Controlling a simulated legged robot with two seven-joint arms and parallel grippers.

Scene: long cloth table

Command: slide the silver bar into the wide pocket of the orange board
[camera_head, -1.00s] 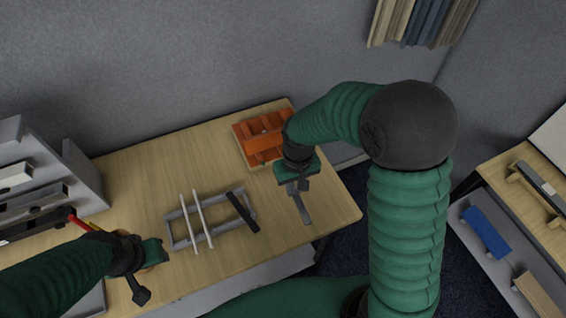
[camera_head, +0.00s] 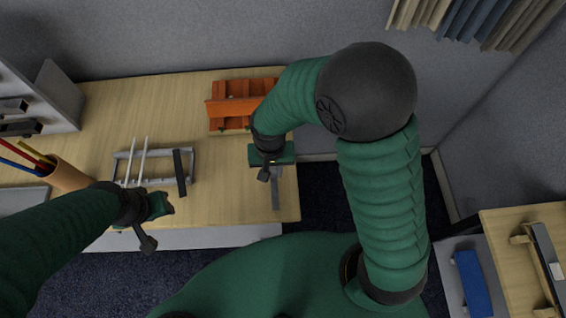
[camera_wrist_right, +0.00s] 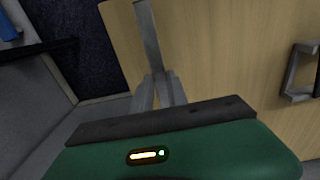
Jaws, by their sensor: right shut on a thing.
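The orange board (camera_head: 230,108), with several pockets, stands at the back right of the table. My right gripper (camera_head: 272,172) is in front of it, near the table's right edge. It is shut on the silver bar (camera_head: 276,195), which sticks out toward the front edge. In the right wrist view the silver bar (camera_wrist_right: 149,40) runs up from between the fingers (camera_wrist_right: 158,90). My left gripper (camera_head: 160,207) is at the front left, over the table's front edge; its fingertips are too small to read.
A grey rack (camera_head: 188,180) with two white rods and a dark bar lies mid-table. A tan cup (camera_head: 68,176) with coloured sticks and a grey shelf (camera_head: 55,95) stand at the left. A side bench (camera_head: 500,228) stands at the right. Table between rack and orange board is clear.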

